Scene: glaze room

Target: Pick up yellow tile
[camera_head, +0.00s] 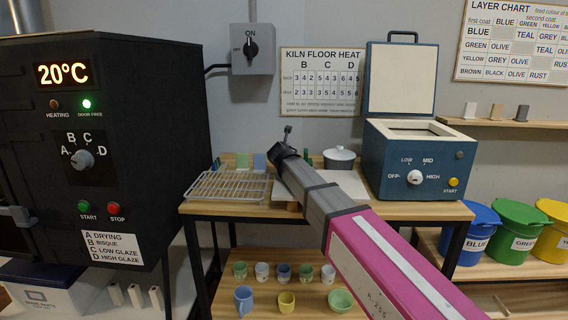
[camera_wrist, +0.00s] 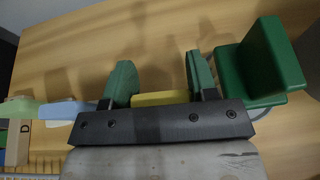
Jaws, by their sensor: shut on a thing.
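The yellow tile (camera_wrist: 160,98) shows as a short strip between the two green finger pads of my gripper (camera_wrist: 160,78) in the wrist view. My gripper is shut on it; the dark palm bar hides its near part. In the head view my arm hides the yellow tile and most of the gripper, over the back of the wooden table (camera_head: 400,209).
A green L-shaped piece (camera_wrist: 262,62) stands close right of my gripper. A blue tile (camera_wrist: 68,109) and a pale green tile (camera_wrist: 20,107) stand to its left. A wire rack (camera_head: 228,187), a lidded grey pot (camera_head: 339,160) and a blue kiln (camera_head: 400,170) are on the table.

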